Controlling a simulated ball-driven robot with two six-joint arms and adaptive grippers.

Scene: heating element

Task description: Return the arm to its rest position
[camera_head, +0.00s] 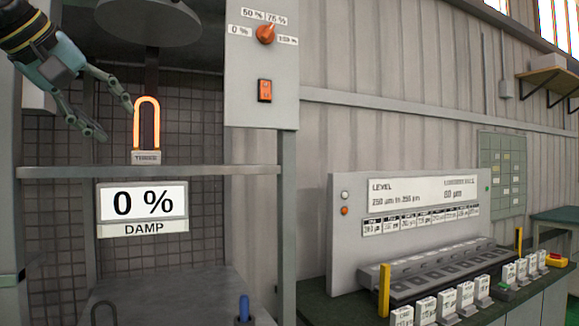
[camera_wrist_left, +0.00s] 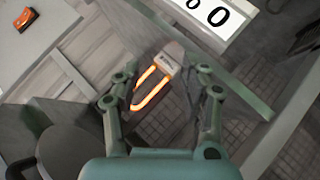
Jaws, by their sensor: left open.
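My left gripper (camera_head: 112,116) comes in from the upper left in the head view. Its fingers are spread open and empty. The glowing orange heating element (camera_head: 147,122) stands upright on a pale base just right of the fingertips. In the left wrist view the heating element (camera_wrist_left: 153,88) shows between the two open fingers of the left gripper (camera_wrist_left: 160,100), beyond them. I cannot tell whether a fingertip touches it. My right gripper is in neither view.
A grey rail (camera_head: 150,171) runs below the element, above the "0 % DAMP" display (camera_head: 143,209). A dark round plate (camera_head: 148,20) hangs above. The control panel (camera_head: 262,65) with an orange knob and switch stands right. A bench (camera_head: 332,310) holds a level panel (camera_head: 350,250) and several labelled blocks.

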